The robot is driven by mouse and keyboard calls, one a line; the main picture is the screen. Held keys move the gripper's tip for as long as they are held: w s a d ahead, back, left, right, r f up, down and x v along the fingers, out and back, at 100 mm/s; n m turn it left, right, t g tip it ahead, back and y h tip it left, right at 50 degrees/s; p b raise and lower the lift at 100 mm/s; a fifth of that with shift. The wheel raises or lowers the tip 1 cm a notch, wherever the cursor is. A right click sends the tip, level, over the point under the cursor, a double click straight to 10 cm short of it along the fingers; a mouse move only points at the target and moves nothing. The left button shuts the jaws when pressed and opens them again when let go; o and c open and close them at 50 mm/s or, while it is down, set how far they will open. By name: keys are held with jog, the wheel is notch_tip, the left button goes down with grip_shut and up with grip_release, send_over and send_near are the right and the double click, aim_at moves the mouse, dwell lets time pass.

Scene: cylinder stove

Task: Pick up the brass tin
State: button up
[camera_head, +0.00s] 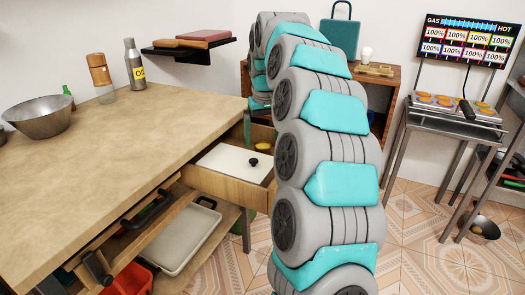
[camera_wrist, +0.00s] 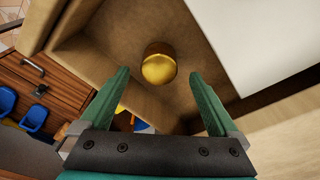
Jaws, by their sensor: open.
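The brass tin (camera_wrist: 159,66) is a small, shiny gold cylinder standing in a wooden drawer (camera_wrist: 100,50) in the wrist view. My gripper (camera_wrist: 163,98) has its two green fingers spread wide, with the tin beyond and between their tips, apart from both. In the head view a small yellow-gold bit of the tin (camera_head: 263,147) shows in the open drawer, beside my grey and teal arm.
The wooden worktop (camera_head: 130,130) holds a metal bowl (camera_head: 40,117) and bottles. A wooden cabinet (camera_head: 385,85) stands behind.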

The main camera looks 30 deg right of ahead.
aim_at(263, 144)
jog(key=shift+w+d+f, duration=0.1)
jog(key=shift+w+f, duration=0.1)
jog(key=shift+f, duration=1.55)
jog(key=c, duration=1.5)
jog(key=shift+o, duration=0.2)
jog(key=shift+r, duration=0.15)
jog(key=shift+r, duration=4.8)
